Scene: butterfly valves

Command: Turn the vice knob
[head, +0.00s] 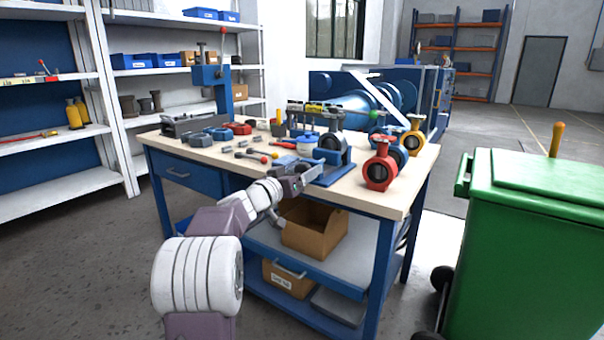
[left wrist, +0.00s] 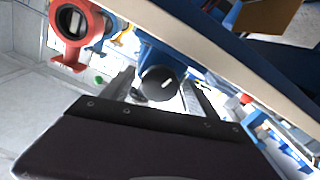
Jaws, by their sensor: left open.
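The blue vice (head: 333,160) stands near the front edge of the workbench, and part of it shows in the left wrist view (left wrist: 150,55). Its dark round knob (left wrist: 160,84) with a pale bar mark faces the left wrist camera. My left gripper (head: 308,177) reaches the front of the vice. In the left wrist view my left gripper (left wrist: 163,95) is open, with one finger on each side of the knob. I cannot tell whether the fingers touch it. In the head view the gripper hides the knob. My right gripper is not in view.
A red butterfly valve (head: 380,172) stands right of the vice, with a yellow valve (head: 413,138) behind it. Several small tools and parts lie on the left of the workbench (head: 400,197). A green bin (head: 535,250) stands at the right. A cardboard box (head: 312,232) sits below the tabletop.

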